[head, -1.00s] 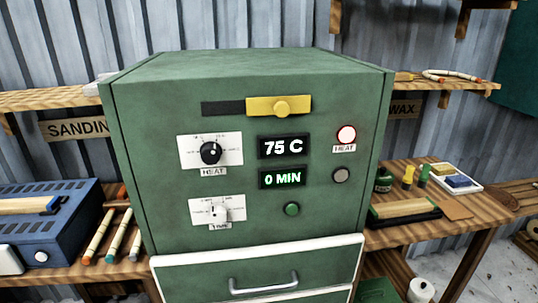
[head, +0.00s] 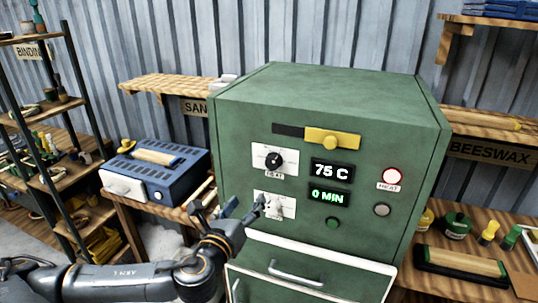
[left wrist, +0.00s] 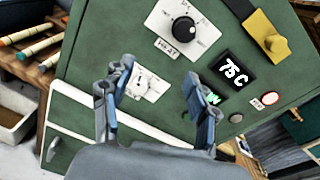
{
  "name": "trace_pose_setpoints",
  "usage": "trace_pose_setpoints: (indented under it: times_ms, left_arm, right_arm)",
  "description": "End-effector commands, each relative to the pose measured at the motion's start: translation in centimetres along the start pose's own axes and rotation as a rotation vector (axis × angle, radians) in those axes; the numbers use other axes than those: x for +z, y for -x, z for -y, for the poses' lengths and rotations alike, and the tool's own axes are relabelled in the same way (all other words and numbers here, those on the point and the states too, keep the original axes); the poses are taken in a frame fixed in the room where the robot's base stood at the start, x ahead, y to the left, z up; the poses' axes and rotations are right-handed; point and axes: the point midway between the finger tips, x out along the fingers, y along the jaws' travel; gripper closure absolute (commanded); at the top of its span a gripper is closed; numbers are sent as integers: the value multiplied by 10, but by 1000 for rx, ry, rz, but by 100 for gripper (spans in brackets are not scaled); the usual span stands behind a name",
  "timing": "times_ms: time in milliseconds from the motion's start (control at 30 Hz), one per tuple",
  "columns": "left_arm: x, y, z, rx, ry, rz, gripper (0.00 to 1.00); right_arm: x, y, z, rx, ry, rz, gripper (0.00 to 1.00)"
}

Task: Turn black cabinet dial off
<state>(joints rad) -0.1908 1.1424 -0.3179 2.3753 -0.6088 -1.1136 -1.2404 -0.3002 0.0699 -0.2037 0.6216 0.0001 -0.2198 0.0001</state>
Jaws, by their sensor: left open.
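The black dial (head: 274,160) sits on a white plate labelled HEAT on the front of the green cabinet (head: 330,100). It also shows in the left wrist view (left wrist: 184,29), its pointer toward the upper side of the scale. Below it is a white dial (head: 279,210), partly hidden by my gripper in the head view. My left gripper (head: 243,208) is open and empty in front of the lower dial plate, below the black dial. In the left wrist view, the black dial lies beyond the gap between the fingertips (left wrist: 158,75). My right gripper is out of view.
The displays read 75 C (head: 331,171) and 0 MIN (head: 327,196). A yellow slider (head: 332,139) is above, and a drawer handle (head: 296,274) below. A blue box (head: 160,170) stands on the left bench.

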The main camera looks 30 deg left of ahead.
Motion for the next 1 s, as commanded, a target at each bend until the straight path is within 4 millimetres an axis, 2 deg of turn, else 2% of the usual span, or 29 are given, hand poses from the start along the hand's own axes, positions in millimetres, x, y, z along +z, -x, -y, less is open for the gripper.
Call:
trace_pose_setpoints:
  times_ms: [33, 100, 267, 367, 700, 833, 1000]
  left_arm:
    - [15, 8, 12, -25, -31, 17, 41]
    - [26, 14, 21, -43, -59, 36, 41]
    - [33, 8, 26, -50, -75, 49, 41]
    - [36, -8, 27, -50, -72, 50, 41]
    - [39, -79, 31, -50, -71, 47, 41]
    - [38, -100, 32, -50, -71, 47, 41]
    - [37, -115, 32, -52, -72, 45, 41]
  right_arm:
    - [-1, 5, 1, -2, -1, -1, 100]
    - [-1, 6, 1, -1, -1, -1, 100]
    - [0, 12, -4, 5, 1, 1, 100]
    - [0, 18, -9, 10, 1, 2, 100]
    - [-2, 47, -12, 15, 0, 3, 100]
    - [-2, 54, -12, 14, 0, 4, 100]
    - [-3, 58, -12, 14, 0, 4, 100]
